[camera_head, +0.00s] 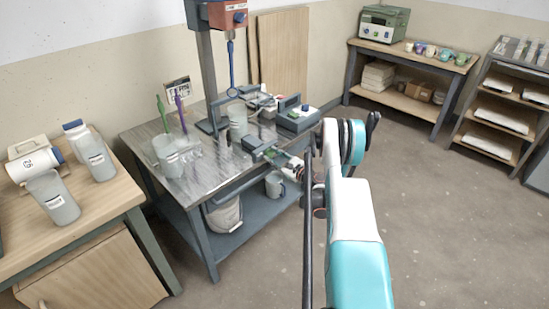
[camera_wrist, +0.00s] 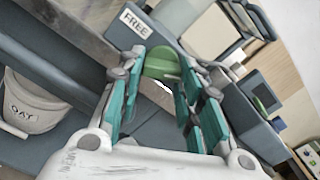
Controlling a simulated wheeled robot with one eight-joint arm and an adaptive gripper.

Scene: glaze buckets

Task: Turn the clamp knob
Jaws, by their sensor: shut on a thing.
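The green clamp knob (camera_wrist: 163,62) shows in the wrist view between the tips of my teal fingers. My gripper (camera_wrist: 163,76) is shut on it. The knob sits on the grey-blue clamp body (camera_wrist: 184,56), and a white label reading FREE (camera_wrist: 136,23) is beside it. In the head view, my gripper (camera_head: 289,165) reaches the right front edge of the metal table, at the clamp (camera_head: 258,143). A small green patch there appears to be the knob. The fingers partly hide the knob's sides.
A mixer stand (camera_head: 207,62) with a blue stirrer (camera_head: 231,70) rises over a bucket (camera_head: 237,122) on the metal table (camera_head: 150,139). A control box (camera_head: 298,118) stands behind the clamp. A white bucket (camera_head: 224,214) is on the lower shelf. The floor at right is clear.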

